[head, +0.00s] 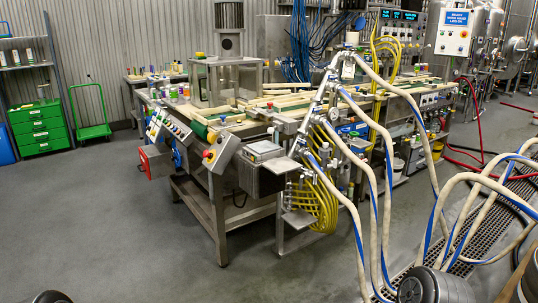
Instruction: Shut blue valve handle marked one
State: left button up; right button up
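A slanted metal manifold (322,100) with several branch fittings stands at the middle right, in front of the machine line. Thick cream hoses with blue stripes (380,190) run from its fittings down to the right. Small blue parts show at the fittings, but they are too small to tell which is a valve handle. No mark "one" can be read, and no handle's open or shut position can be told. Neither my left nor my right gripper is in view.
A long seaming line with a conveyor table (220,210) fills the middle. A green drawer cabinet (38,128) and green cart (92,112) stand at the left. Hoses and a floor grate (440,235) crowd the right.

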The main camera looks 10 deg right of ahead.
aim_at(302, 142)
jog(key=i+l+z, duration=0.15)
jog(key=i+z, duration=0.7)
jog(key=i, duration=0.2)
jog(key=i+l+u, duration=0.25)
jog(key=i, duration=0.2)
jog(key=i+l+u, duration=0.3)
jog(key=i, duration=0.15)
jog(key=i+l+u, duration=0.25)
jog(key=i, duration=0.2)
